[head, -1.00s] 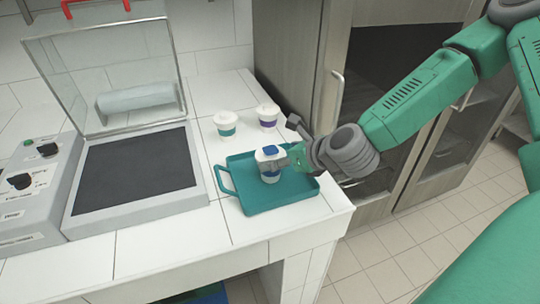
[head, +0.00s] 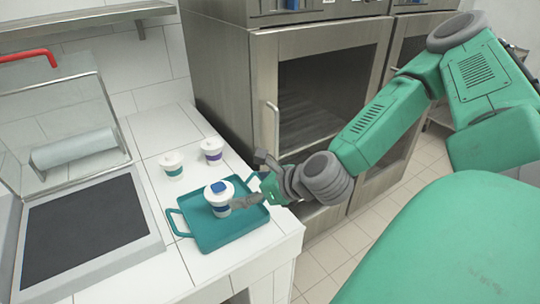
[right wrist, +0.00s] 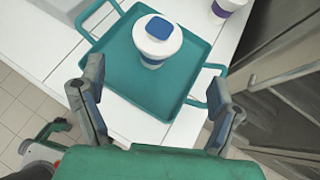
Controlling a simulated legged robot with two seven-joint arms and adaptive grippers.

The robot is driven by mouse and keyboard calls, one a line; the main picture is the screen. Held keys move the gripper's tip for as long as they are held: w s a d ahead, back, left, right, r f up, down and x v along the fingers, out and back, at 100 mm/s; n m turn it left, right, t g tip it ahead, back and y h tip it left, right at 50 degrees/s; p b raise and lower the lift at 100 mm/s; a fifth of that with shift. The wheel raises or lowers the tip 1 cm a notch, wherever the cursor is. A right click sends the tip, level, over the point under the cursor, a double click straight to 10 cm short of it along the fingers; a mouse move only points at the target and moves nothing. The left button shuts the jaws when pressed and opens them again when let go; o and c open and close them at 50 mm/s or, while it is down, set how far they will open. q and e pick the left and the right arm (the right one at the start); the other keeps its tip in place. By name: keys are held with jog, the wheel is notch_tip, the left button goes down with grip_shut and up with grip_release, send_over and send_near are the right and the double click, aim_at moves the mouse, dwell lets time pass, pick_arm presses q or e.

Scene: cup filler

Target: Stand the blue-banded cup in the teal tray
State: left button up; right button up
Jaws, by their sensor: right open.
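The blue-banded cup (head: 218,210) has a white lid with a blue square on top. It stands upright in the teal tray (head: 205,240), near the tray's middle. In the right wrist view the cup (right wrist: 152,62) stands on the tray floor (right wrist: 122,68), ahead of the fingers. My right gripper (head: 248,182) is at the tray's right side, beside the cup. In the right wrist view its fingers (right wrist: 155,85) are wide apart with nothing between them, and the cup is beyond their tips. My left gripper is not in view.
A teal-banded cup (head: 172,166) and a purple-banded cup (head: 212,151) stand on the white counter behind the tray. A dark-topped machine (head: 85,225) with a raised clear lid is at left. A steel cabinet (head: 255,90) rises behind my right arm.

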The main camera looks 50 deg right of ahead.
jog(key=s+a+f+n+g, duration=0.1)
jog(key=f+n, duration=0.1)
jog(key=n, duration=0.1)
jog(key=s+a+f+n+g, duration=0.1)
jog(key=s+a+f+n, duration=0.1)
jog(key=f+n, duration=0.1)
jog(key=s+a+f+n+g, duration=0.1)
jog(key=s+f+n, duration=0.1)
jog(key=n, duration=0.2)
jog(key=shift+a+f+n+g+y, duration=0.2)
jog(key=shift+a+n+g+y, duration=0.1)
jog(key=shift+a, duration=0.05)
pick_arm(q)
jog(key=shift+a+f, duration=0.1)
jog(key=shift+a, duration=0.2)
pick_arm(e)
jog(key=s+a+f+n+g+h, duration=0.1)
jog(key=s+f+n+g, duration=0.2)
jog(key=n, duration=0.9)
jog(key=s+a+f+n+g+h, duration=0.1)
jog(key=s+f+n+g, duration=0.2)
jog(key=s+f+n, duration=0.5)
jog(key=s+n, duration=0.4)
jog(key=shift+s+f+g+h, duration=0.25)
jog(key=shift+f+g+h, duration=0.05)
jog(key=shift+f+g, duration=0.1)
